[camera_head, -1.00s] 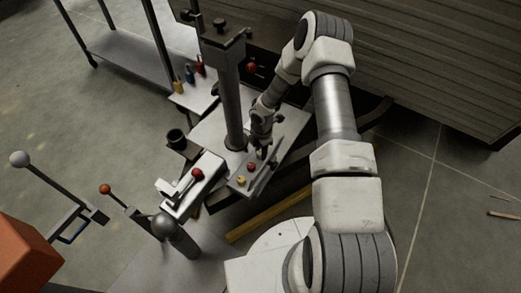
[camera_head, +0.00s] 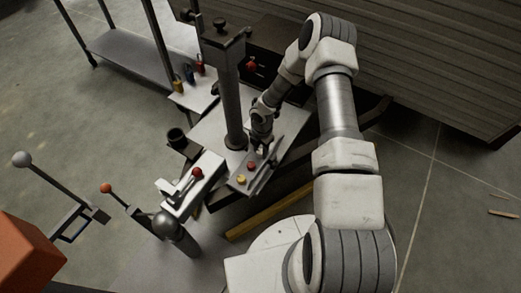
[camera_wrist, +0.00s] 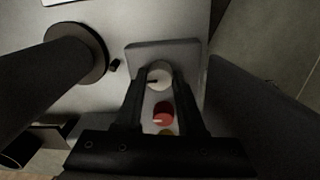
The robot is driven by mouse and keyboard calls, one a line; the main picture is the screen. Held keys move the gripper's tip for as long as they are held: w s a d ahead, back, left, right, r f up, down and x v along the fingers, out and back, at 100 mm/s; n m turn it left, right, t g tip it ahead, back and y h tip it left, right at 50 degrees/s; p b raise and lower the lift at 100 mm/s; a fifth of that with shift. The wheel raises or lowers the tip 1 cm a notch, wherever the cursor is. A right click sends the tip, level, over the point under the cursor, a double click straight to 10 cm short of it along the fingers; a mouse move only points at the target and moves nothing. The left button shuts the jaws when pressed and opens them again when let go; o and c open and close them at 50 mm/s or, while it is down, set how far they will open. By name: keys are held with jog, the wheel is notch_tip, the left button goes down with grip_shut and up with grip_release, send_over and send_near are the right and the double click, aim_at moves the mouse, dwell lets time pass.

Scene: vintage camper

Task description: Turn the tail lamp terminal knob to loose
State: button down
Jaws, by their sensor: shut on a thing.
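A small terminal panel (camera_wrist: 188,55) carries a white knob (camera_wrist: 159,73) with a dark pointer mark, a red knob (camera_wrist: 163,112) with a pale mark and a yellow knob (camera_wrist: 166,132) in a row. My gripper (camera_wrist: 161,78) reaches down over the panel, its two fingers on either side of the white knob and shut on it. The white knob's mark points left in the wrist view. In the head view, the red knob (camera_head: 251,166) and the yellow knob (camera_head: 241,179) are visible, and my gripper (camera_head: 262,151) hides the white one. I see no readable labels.
A thick dark post (camera_head: 231,105) stands close left of my gripper. A white block with a red-knobbed lever (camera_head: 197,173) is to the left of the panel. A side shelf (camera_head: 190,97) holds small coloured items behind. Open floor lies to the right.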

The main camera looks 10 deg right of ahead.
jog(key=c, duration=0.5)
grip_release()
notch_tip(320, 180, up, 17)
jog(key=p, duration=0.5)
jog(key=shift+s+d+r, duration=0.2)
jog(key=shift+s, duration=0.05)
